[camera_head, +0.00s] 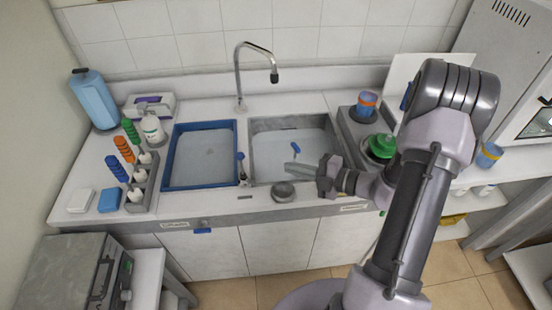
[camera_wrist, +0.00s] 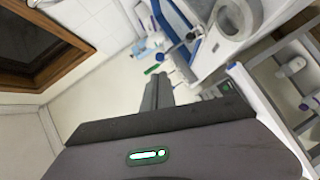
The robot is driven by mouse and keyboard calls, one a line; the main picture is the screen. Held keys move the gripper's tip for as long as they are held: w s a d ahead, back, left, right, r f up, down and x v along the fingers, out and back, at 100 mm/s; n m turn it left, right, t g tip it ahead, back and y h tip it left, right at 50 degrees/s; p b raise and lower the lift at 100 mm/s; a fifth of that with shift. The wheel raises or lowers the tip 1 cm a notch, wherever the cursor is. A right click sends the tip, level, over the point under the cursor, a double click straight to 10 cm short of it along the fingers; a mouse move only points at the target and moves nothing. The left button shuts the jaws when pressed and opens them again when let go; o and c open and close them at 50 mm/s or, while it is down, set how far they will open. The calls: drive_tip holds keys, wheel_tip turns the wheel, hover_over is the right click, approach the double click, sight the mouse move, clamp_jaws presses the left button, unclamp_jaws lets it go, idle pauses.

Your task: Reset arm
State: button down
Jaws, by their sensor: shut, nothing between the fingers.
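My gripper (camera_head: 291,167) reaches leftward over the front part of the right sink basin (camera_head: 262,133) in the head view. Its fingers are together and hold nothing. In the wrist view the closed gripper fingers (camera_wrist: 158,93) point up the picture, with the room tilted behind them. My arm comes in from the right side of the head view, bent at a high elbow, and hides part of the counter's right end.
A blue-rimmed basin (camera_head: 177,187) sits left of the gripper, and a faucet (camera_head: 239,75) rises behind. A grey knob-like item (camera_head: 283,192) lies near the front edge. A green item (camera_head: 381,147) stands beside my forearm.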

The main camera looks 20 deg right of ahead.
drive_tip(key=s+a+r+n+g+b, duration=0.2)
drive_tip(key=s+a+n+g, duration=0.15)
drive_tip(key=a+n, duration=0.4)
drive_tip(key=s+a+r+n+g+b, duration=0.3)
drive_tip(key=a+n+g, duration=0.15)
drive_tip(key=n, duration=0.55)
drive_tip(key=s+a+r+n+t+h+b, duration=0.1)
drive_tip(key=s+n, duration=0.5)
drive_tip(key=n, duration=0.8)
drive_tip(key=s+a+r+n+h+b, duration=0.2)
drive_tip(key=s+n+h+b, duration=0.2)
drive_tip(key=n, duration=0.9)
drive_tip(key=s+h, duration=0.2)
drive_tip(key=h, duration=0.1)
drive_tip(key=shift+s+a+n+t+b, duration=0.3)
drive_tip(key=shift+a+n+t+b, duration=0.05)
drive_tip(key=shift+t+b, duration=0.05)
